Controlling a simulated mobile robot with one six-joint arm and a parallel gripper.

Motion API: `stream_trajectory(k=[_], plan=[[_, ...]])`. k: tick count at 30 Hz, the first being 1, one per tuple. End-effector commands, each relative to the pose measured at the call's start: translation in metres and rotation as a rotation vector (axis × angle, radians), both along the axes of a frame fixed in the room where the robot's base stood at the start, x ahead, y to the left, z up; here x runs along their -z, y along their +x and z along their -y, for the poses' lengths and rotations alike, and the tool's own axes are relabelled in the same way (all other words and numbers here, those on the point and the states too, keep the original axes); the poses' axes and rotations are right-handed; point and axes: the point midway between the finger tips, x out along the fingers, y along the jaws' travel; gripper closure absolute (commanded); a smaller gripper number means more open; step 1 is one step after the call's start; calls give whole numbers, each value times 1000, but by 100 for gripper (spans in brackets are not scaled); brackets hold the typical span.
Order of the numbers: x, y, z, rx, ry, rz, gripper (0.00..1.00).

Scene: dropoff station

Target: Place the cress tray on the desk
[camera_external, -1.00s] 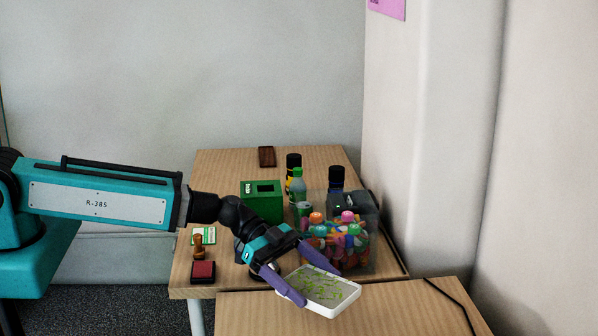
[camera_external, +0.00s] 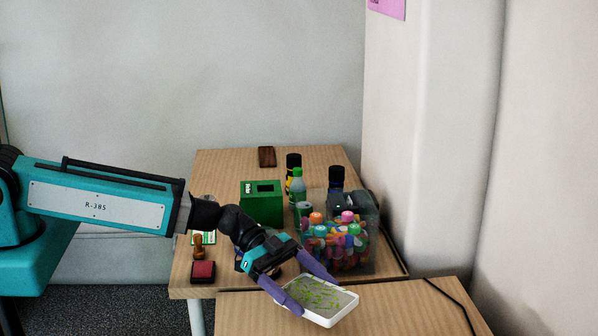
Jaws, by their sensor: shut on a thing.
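The cress tray (camera_external: 321,299) is a shallow white tray with a grey inside and thin green sprigs. My gripper (camera_external: 318,290) has purple fingers on two sides of the tray and is shut on it. The tray is tilted a little and shows over the front wooden desk (camera_external: 400,315), near its back left part. I cannot tell whether the tray's underside touches the desk. The fingertips partly hide the tray's rim.
Behind stands another wooden table (camera_external: 220,170). It holds a green box (camera_external: 262,203), a clear bin of colourful pieces (camera_external: 345,245), bottles (camera_external: 297,188), a stamp (camera_external: 198,246) and a red ink pad (camera_external: 203,271). A black cable (camera_external: 450,300) crosses the desk's right side, which is otherwise clear.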

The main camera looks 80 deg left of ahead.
Motion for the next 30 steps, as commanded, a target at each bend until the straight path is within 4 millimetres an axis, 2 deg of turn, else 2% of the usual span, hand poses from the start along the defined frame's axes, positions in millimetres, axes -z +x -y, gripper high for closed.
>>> stream_trajectory(k=[7,20,30], plan=[[17,1,0,0,-1,0,40],[20,0,0,0,-1,0,40],[45,1,0,-2,-2,-1,40]])
